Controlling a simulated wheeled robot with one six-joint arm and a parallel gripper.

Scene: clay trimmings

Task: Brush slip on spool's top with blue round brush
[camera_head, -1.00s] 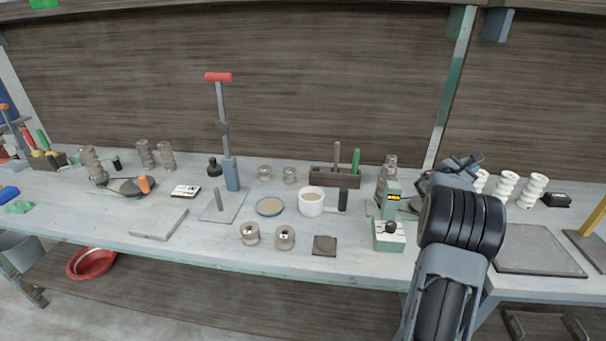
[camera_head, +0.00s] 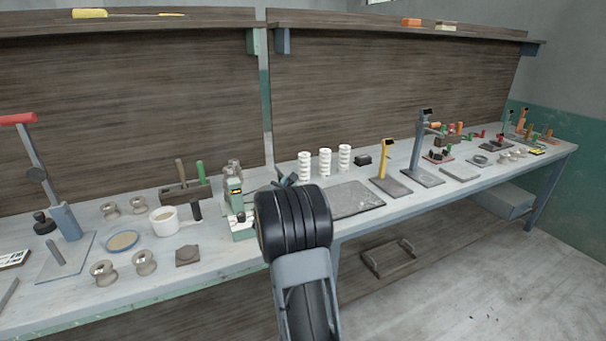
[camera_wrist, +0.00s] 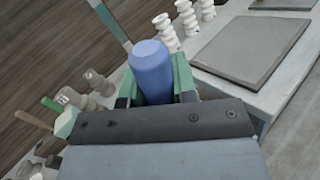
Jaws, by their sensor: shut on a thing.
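My gripper (camera_wrist: 155,84) is shut on a blue round handle, which I take to be the blue round brush (camera_wrist: 151,62). Its bristles are not visible. In the head view my arm hides most of the gripper. Two clay spools (camera_head: 104,272) (camera_head: 144,262) stand at the front of the bench, left of my arm. Two more spools (camera_head: 110,210) (camera_head: 138,205) stand farther back. I cannot tell which spool is meant. A white handled cup (camera_head: 163,221) holds beige liquid, likely slip. A blue-rimmed dish (camera_head: 122,241) beside it has a beige surface.
A wooden holder (camera_head: 186,193) with tools stands behind the cup. A green device (camera_head: 234,193) stands close left of my arm. White ribbed columns (camera_head: 325,163) and a grey slab (camera_head: 355,200) are to the right. A red-handled press (camera_head: 66,222) stands at the left.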

